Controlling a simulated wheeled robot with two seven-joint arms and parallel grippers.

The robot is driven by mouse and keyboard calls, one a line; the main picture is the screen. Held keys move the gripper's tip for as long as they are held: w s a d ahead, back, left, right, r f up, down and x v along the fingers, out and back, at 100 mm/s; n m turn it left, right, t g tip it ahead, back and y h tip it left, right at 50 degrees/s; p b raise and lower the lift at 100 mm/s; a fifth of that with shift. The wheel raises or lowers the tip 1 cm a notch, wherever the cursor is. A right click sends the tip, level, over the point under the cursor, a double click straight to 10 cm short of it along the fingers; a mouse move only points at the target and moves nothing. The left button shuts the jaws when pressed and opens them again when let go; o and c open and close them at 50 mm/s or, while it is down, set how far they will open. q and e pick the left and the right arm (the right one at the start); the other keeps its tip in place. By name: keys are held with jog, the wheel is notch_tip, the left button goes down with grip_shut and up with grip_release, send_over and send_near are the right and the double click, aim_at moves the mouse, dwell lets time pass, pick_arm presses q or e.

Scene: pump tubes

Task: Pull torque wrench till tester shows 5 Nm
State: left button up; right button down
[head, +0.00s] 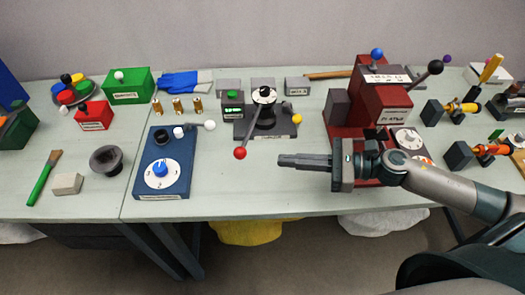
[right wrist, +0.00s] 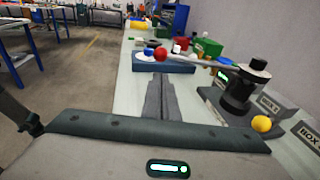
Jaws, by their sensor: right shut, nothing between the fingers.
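The torque tester (head: 283,129) stands on the bench in the middle of the head view, with a small green-lit display (head: 232,97) whose reading is too small to make out. The torque wrench (head: 246,137) runs from the tester's post toward the front edge and ends in a red ball (head: 240,153). My right gripper (head: 280,161) is shut and empty, to the right of the red ball and apart from it. In the right wrist view its closed fingers (right wrist: 160,97) point toward the red ball (right wrist: 160,54), and the tester (right wrist: 236,92) stands at the right. My left gripper is out of view.
A blue box with a dial (head: 160,172) stands left of the wrench. A dark red press (head: 385,105) stands behind my right wrist. A yellow ball (head: 297,118) is on the tester's right side. The bench front between the blue box and my gripper is clear.

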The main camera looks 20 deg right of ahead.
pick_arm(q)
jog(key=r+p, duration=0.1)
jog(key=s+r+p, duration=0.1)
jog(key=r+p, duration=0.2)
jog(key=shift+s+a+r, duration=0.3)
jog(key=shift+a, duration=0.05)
pick_arm(e)
jog(key=x, duration=0.7)
jog(key=shift+r, duration=0.6)
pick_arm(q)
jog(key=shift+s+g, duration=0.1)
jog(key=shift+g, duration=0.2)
pick_arm(e)
jog(key=shift+w, duration=0.1)
pick_arm(q)
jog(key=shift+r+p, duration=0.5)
jog(key=shift+p, duration=0.25)
pick_arm(e)
jog(key=x, duration=0.3)
jog(key=shift+a+r, duration=0.25)
jog(key=shift+a, duration=0.1)
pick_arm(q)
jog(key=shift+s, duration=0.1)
